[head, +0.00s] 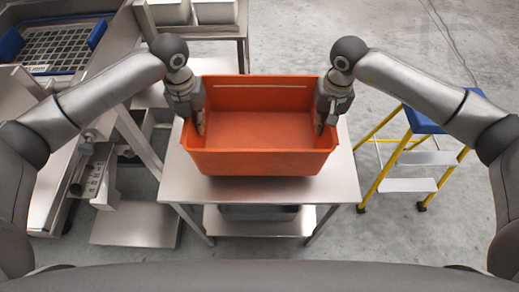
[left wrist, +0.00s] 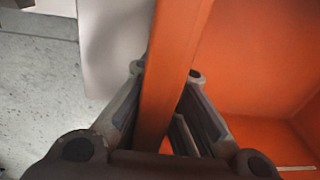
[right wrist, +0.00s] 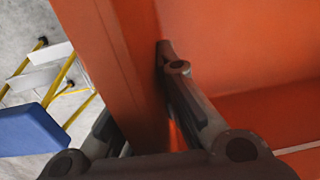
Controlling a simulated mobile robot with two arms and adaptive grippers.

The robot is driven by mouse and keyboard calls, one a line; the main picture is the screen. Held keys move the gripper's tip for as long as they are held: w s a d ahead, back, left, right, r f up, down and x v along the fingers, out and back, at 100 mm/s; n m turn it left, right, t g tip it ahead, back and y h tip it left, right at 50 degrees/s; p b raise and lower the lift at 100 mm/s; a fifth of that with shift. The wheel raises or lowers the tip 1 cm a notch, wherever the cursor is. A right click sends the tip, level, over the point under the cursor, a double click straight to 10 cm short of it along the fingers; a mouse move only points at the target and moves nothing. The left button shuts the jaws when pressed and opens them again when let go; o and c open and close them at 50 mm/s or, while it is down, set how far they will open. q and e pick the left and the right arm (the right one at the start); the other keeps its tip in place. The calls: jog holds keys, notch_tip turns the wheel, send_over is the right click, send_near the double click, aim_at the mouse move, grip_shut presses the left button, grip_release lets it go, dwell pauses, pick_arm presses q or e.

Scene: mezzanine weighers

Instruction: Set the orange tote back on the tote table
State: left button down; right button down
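The empty orange tote (head: 262,163) is upright over the steel tote table (head: 335,185), with bare tabletop showing in front and at both sides. I cannot tell whether its base touches the top or hangs slightly above it. My left gripper (head: 199,124) is at the tote's left wall; in the left wrist view its fingers close around the orange rim (left wrist: 170,75), one on each side. My right gripper (head: 320,122) is at the right wall; in the right wrist view its fingers straddle that rim (right wrist: 115,70), the outer finger partly hidden.
A blue-topped step stool with yellow legs (head: 392,158) stands on the floor at the right. Steel weighing equipment (head: 95,185) and a blue-rimmed tray (head: 12,45) are at the left. Pale containers (head: 215,12) stand on another steel table behind. A dark box (head: 258,213) is on the lower shelf.

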aim_at(316, 139)
pick_arm(q)
jog(key=shift+f, duration=0.15)
pick_arm(e)
jog(key=shift+f, duration=0.1)
